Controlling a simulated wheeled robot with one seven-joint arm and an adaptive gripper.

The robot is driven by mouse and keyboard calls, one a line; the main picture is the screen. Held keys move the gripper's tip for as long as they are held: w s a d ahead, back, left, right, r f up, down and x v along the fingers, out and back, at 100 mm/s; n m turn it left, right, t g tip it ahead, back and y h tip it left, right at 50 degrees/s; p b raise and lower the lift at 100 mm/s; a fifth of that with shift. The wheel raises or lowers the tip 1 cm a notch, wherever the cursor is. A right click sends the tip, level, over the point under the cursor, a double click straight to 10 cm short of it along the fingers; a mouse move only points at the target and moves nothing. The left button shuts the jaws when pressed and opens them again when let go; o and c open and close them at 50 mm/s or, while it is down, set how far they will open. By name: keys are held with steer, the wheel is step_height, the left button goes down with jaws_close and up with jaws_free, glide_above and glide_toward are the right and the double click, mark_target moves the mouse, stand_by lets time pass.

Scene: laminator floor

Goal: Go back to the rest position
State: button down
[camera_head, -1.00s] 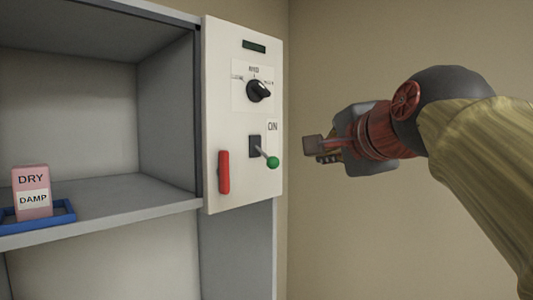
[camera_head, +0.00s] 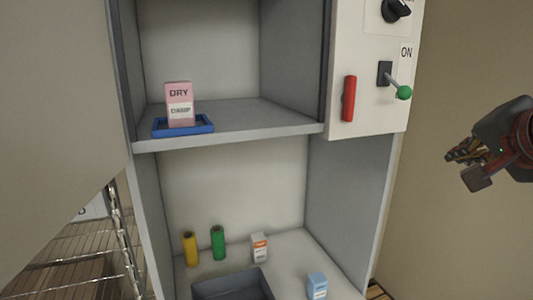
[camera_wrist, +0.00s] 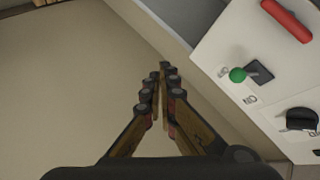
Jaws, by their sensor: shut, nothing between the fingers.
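My gripper (camera_head: 463,170) is at the right of the head view, to the right of the control panel and apart from it. It is shut and empty. In the wrist view its fingers (camera_wrist: 160,85) come together in front of bare wall or floor. The white control panel (camera_head: 366,138) carries a black rotary knob (camera_head: 397,10), a lever with a green ball (camera_head: 404,92) marked ON, and a red handle (camera_head: 349,98). The lever's green ball also shows in the wrist view (camera_wrist: 237,75).
A pink DRY/DAMP box (camera_head: 179,104) stands in a blue tray (camera_head: 208,128) on the upper shelf. Below are a yellow cylinder (camera_head: 190,249), a green cylinder (camera_head: 218,243), two small boxes and a dark bin (camera_head: 205,288). A wire rack (camera_head: 85,240) stands at left.

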steer(key=s+a+f+n+g+y, duration=0.1)
steer(key=s+a+f+n, duration=0.3)
steer(key=f, duration=0.8)
steer(key=s+a+f+n+g+y, duration=0.1)
steer(key=s+a+f+n+g, duration=0.2)
steer(key=f, duration=1)
steer(key=s+a+f+n+g+y, duration=0.1)
steer(key=s+a+f+n, duration=0.4)
steer(key=f, duration=0.7)
steer(key=s+a+g, duration=0.1)
steer(key=s+a, duration=0.1)
steer(key=a, duration=0.1)
steer(key=shift+a+f+n+g+y, duration=0.15)
steer(key=shift+f+n+g+y, duration=0.15)
steer(key=shift+n+g, duration=0.1)
